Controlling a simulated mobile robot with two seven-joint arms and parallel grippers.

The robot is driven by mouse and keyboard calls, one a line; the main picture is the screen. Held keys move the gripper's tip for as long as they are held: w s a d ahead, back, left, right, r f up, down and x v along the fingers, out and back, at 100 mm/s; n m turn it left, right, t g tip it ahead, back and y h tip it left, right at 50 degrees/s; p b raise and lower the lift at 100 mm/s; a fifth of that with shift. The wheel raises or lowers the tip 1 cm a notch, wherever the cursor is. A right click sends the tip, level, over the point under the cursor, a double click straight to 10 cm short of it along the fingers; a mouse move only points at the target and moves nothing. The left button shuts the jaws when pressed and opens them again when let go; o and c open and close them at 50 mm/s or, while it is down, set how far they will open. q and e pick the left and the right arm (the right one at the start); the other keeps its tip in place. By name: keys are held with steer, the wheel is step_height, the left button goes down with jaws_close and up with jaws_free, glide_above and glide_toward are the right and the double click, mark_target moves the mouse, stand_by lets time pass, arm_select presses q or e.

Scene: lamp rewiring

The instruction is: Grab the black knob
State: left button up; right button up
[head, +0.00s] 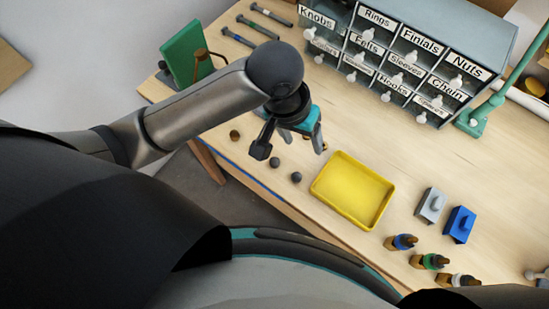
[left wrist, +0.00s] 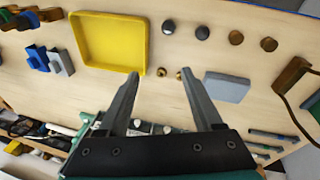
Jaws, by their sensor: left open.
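Two round dark knobs lie side by side on the wooden table near its front edge. One dark knob (head: 296,177) is closer to the yellow tray, and the other dark knob (head: 275,162) is to its left. In the left wrist view the tray-side knob (left wrist: 168,27) and the other knob (left wrist: 202,32) show beyond my fingertips. Both look dark grey to black, so I cannot tell which is the black one. My left gripper (head: 304,144) is open and empty above the table, apart from both knobs. My right gripper is not in view.
A yellow tray (head: 345,216) lies right of the knobs. Brown knobs (left wrist: 236,38) continue the row. Small brass pieces (left wrist: 178,75) and a grey block (left wrist: 227,87) lie near my fingers. A labelled drawer cabinet (head: 405,60) stands at the back.

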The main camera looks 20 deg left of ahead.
arm_select(q)
steer(key=a+r+n+y, duration=0.1)
steer(key=a+r+y, duration=0.1)
steer(key=a, duration=0.2)
steer(key=g, duration=0.1)
glide_above(275, 161)
steer(key=shift+y, duration=0.3)
steer(key=f, duration=0.9)
steer(key=shift+w+d+f+b, duration=0.1)
steer(key=shift+d+f+b, duration=0.2)
steer(key=shift+b, duration=0.1)
steer(key=f, duration=0.4)
steer(key=shift+a+f, duration=0.1)
steer(key=shift+a, duration=0.3)
steer(key=shift+f, duration=0.5)
jaws_close()
